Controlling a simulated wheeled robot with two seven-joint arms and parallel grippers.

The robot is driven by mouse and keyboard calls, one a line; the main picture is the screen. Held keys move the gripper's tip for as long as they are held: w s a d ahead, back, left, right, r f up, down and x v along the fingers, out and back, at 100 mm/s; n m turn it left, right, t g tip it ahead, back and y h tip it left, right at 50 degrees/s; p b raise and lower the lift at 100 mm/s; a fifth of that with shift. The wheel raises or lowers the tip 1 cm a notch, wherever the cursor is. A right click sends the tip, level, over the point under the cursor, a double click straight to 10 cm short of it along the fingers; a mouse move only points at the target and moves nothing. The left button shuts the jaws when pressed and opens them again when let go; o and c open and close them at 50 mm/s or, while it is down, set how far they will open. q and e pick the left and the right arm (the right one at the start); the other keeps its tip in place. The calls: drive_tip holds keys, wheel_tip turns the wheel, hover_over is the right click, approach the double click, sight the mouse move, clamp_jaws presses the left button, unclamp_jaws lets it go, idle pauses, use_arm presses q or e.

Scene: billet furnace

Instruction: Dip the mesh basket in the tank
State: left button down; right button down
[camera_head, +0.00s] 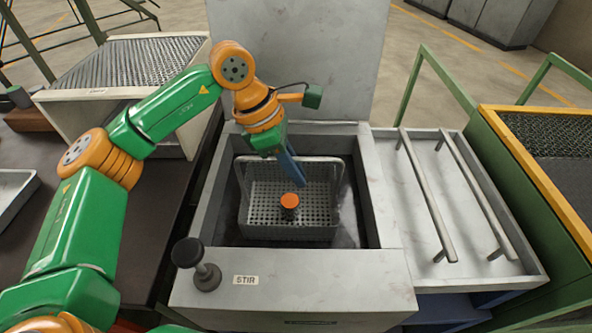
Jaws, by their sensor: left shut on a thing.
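The mesh basket (268,215) is a grey perforated box with a raised bar handle. It hangs inside the opening of the grey tank (388,200), upright, with the tank walls around it. An orange-topped part (290,201) shows in the basket. My left gripper (291,172) reaches in over the tank from the left, with its blue fingers pointing down, shut on the basket's handle. The fingers hide part of the handle and basket. How deep the basket's bottom sits in the tank is hard to tell. My right gripper is not in view.
A black knob (187,252) stands by the STIR label (246,281) on the tank's front ledge. A raised grey panel (300,60) stands behind the tank. A tray with two rails (428,200) lies right of it. A dark table (150,220) is left.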

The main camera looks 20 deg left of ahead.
use_arm(q)
wheel_tip(320, 180, up, 11)
drive_tip(key=p, duration=0.8)
drive_tip(key=shift+r+p, duration=0.1)
drive_tip(key=shift+p, duration=0.2)
